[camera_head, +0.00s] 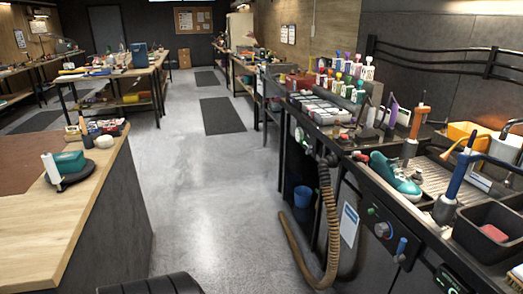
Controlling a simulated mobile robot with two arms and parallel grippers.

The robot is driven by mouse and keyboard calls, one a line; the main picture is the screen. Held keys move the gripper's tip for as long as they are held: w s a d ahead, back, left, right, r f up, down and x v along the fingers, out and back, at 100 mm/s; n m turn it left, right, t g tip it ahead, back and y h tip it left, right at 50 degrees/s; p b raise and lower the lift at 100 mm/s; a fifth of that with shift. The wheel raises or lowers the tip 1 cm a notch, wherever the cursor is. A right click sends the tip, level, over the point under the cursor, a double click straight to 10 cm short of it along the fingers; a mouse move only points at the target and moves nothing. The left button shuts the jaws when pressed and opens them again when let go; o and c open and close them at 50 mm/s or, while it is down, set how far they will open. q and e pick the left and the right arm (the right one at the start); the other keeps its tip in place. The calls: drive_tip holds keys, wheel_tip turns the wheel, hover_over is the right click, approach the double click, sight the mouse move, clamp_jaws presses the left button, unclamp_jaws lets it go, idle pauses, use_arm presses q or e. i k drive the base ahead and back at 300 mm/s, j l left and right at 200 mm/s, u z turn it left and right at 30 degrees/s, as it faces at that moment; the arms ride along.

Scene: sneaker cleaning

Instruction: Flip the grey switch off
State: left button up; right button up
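A dark control panel (391,222) is on the front of the right workbench. It carries a round grey knob (382,230) and a small upright blue-handled lever (401,247). I cannot tell which fitting is the grey switch, or whether it is on or off. A small green spot (371,211) shows above the knob. Neither of my grippers is in view.
A teal sneaker (395,177) stands on the right bench near a black bin (489,230). A ribbed hose (332,215) hangs to the floor by a blue bucket (303,196). A wooden table (45,215) stands at left. The grey floor (205,200) between is clear.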

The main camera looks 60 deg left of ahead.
sight(309, 151)
drive_tip(key=u, duration=1.55)
drive_tip(key=i+j, duration=0.3)
drive_tip(key=i, duration=0.2)
drive_tip(key=i+j, duration=0.3)
drive_tip(key=i, duration=0.15)
drive_tip(key=i+j+u, duration=0.1)
drive_tip(key=i+j, duration=0.2)
drive_tip(key=i, duration=0.2)
drive_tip(key=i+j, duration=0.25)
drive_tip(key=i, duration=0.25)
drive_tip(key=i+j, duration=0.25)
drive_tip(key=i, duration=0.25)
drive_tip(key=j+u, duration=0.05)
